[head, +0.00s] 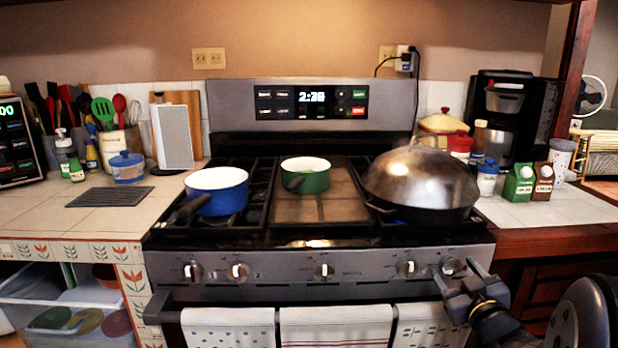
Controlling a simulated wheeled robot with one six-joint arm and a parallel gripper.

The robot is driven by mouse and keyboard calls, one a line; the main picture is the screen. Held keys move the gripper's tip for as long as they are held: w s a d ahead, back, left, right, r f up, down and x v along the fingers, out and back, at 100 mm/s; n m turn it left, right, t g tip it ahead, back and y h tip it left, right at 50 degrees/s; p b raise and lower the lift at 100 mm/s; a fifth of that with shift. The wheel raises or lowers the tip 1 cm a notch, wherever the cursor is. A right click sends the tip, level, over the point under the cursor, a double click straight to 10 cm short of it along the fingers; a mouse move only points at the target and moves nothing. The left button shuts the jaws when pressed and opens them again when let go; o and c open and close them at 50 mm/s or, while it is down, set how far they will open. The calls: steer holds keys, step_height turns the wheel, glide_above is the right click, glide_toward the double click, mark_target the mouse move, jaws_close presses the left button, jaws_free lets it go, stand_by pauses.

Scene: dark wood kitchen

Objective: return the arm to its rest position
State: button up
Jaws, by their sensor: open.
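My arm reaches in from the bottom right of the head view, in front of the stove (330,262). My gripper (458,280) is in front of the right-hand knobs and above the rightmost towel. It is open, with no object seen between its fingers. The rest of my arm runs off the lower right edge, so its full pose is hidden.
A blue pot (217,192), a green pot (306,176) and a large domed lid (421,180) over a dark pan are on the stovetop. Towels (335,327) hang on the oven handle. Cartons (519,183) and a coffee maker (498,115) stand on the right counter.

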steer(key=m+p, duration=0.2)
steer(key=shift+r+m, duration=0.2)
steer(key=shift+m, duration=0.1)
steer(key=shift+f+m+p, duration=0.15)
steer(key=shift+m+p, duration=0.25)
steer(key=shift+m, duration=0.2)
